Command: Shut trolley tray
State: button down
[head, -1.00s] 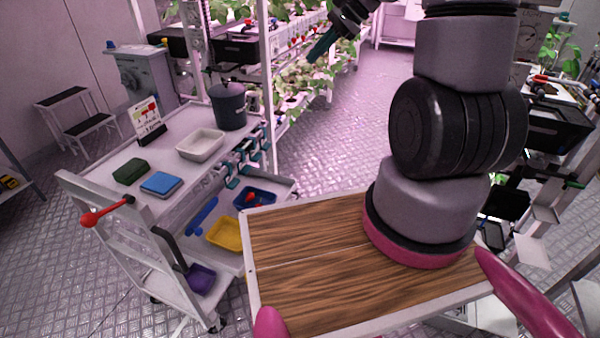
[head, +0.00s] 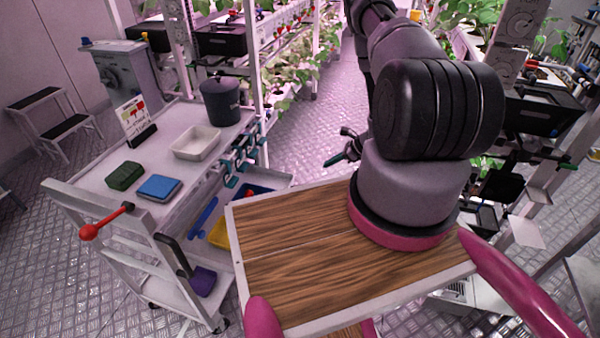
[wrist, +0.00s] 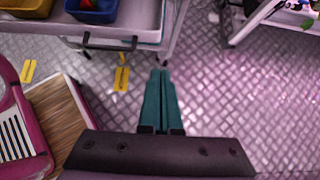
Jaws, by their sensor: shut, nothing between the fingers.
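The white trolley tray (head: 279,179) sticks out from the lower level of the trolley (head: 85,180), partly hidden by my wooden deck in the head view. It holds a blue bin and a yellow bin (head: 219,235). In the wrist view the tray (wrist: 147,22) is at the upper left, with a dark bar handle (wrist: 108,44) on its front and a blue bin (wrist: 92,8) inside. My gripper (head: 334,160) has teal fingers, shut and empty. It is beyond my deck, right of the tray in the head view. In the wrist view the fingertips (wrist: 161,72) point at the floor just off the tray's corner, apart from it.
The trolley top bears a white bin (head: 196,143), a dark pot (head: 221,100), a green block (head: 125,175), a blue box (head: 159,187) and a sign. Plant racks stand behind. The patterned floor of the aisle (head: 318,110) is clear. Yellow tags (wrist: 122,78) show near the tray.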

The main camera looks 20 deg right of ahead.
jog(key=w+a+r+x, duration=0.1)
jog(key=x, duration=1.2)
jog(key=shift+a+r, duration=0.25)
jog(key=shift+r, duration=0.05)
jog(key=w+a, duration=0.4)
jog(key=a, duration=0.1)
jog(key=w+a, duration=0.4)
jog(key=a, duration=0.2)
jog(key=w+a, duration=0.4)
jog(key=a, duration=0.1)
jog(key=shift+a, duration=0.3)
